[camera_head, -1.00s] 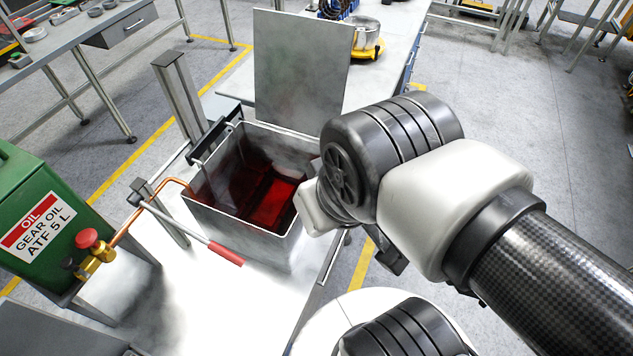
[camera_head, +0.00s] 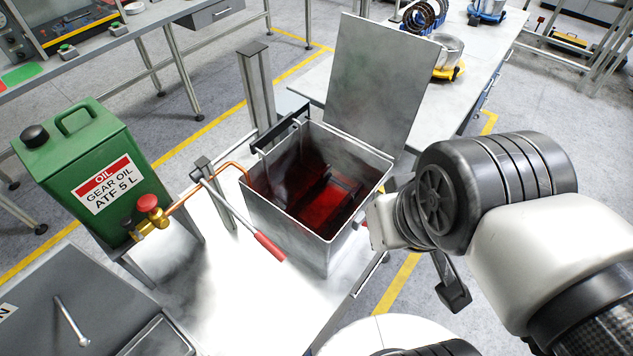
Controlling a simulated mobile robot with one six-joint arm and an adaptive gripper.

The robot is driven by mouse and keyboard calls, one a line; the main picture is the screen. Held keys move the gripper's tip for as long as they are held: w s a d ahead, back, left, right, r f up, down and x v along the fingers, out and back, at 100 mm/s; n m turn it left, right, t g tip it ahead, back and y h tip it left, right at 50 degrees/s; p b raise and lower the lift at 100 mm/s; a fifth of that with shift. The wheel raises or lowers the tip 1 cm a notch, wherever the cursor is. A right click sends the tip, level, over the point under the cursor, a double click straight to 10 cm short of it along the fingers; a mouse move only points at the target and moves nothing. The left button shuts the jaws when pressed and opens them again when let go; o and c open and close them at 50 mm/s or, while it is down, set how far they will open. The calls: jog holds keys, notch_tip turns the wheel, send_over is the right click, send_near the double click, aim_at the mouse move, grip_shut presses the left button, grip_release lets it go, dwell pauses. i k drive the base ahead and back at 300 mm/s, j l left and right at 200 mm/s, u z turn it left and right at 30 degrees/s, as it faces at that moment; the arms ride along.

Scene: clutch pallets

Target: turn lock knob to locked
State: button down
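I cannot clearly make out a lock knob. A red round knob (camera_head: 147,203) sits on a brass valve (camera_head: 150,222) in front of the green oil can, but no marking shows that it is a lock. An open grey metal tank (camera_head: 300,235) holds dark red liquid and a part under it. Its lid (camera_head: 380,85) stands raised behind. A small dark fitting at the tank's right side is partly hidden by my wrist. My gripper (camera_head: 452,288) is mostly hidden behind my wrist, right of the tank; only a dark finger-like part shows, apparently touching nothing.
The green gear oil can (camera_head: 85,160) stands left on a stand. A lever with a red grip (camera_head: 270,246) reaches across the tank's front left. A grey box (camera_head: 60,300) is at the lower left. The bright bench top (camera_head: 235,300) in front is clear. Open floor lies right.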

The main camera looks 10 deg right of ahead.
aim_at(127, 223)
jog(key=u, duration=1.6)
jog(key=k+j+z, duration=0.15)
jog(key=z, duration=0.2)
jog(key=k+j+z, duration=0.15)
jog(key=z, duration=0.25)
